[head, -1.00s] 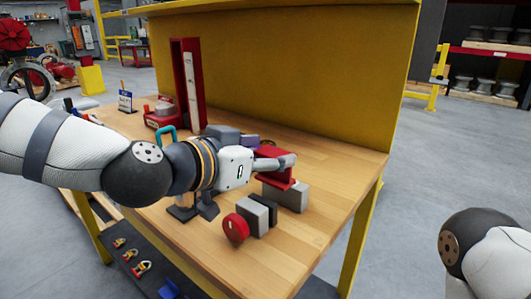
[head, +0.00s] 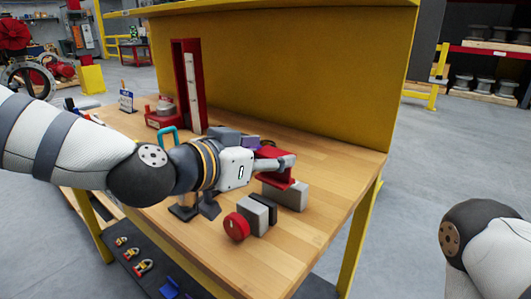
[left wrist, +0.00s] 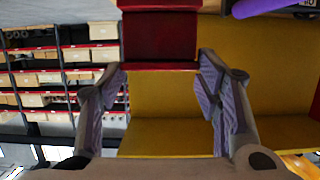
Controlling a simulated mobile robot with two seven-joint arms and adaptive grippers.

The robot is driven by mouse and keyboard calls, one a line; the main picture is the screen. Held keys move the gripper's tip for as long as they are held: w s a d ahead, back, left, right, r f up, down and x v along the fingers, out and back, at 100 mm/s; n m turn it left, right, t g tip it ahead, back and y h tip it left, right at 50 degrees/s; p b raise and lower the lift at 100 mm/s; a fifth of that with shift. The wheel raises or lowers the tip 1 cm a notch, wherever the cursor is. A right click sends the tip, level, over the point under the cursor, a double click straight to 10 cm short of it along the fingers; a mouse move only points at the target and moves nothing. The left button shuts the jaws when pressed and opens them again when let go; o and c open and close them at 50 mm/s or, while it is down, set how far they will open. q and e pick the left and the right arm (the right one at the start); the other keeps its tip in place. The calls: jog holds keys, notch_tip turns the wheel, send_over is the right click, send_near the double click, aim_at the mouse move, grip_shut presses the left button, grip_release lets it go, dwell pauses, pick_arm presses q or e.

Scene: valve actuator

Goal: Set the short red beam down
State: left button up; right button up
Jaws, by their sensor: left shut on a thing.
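The short red beam (head: 272,166) is above the right part of the wooden bench top, just over a grey block (head: 292,197). I cannot tell whether it touches the block. My left gripper (head: 285,163) is shut on the beam, and its wrist hides part of it. In the left wrist view the red beam (left wrist: 160,38) lies between the two fingertips of my left gripper (left wrist: 162,72). My right gripper is out of view.
A grey and black block with a red disc (head: 236,227) stands at the front. A tall red beam (head: 201,90) stands upright at the back left, beside a red base part (head: 162,118). A yellow panel (head: 290,75) closes the back. The bench's right front is clear.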

pick_arm(q)
jog(key=shift+f+b, duration=0.95)
jog(key=shift+f, duration=2.55)
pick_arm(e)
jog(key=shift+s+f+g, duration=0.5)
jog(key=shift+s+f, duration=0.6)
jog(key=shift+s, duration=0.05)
pick_arm(q)
jog(key=o, duration=1.6)
jog(key=v, duration=0.7)
jog(key=shift+s+a+r, duration=0.1)
jog(key=shift+s+a, duration=0.05)
jog(key=shift+s, duration=0.1)
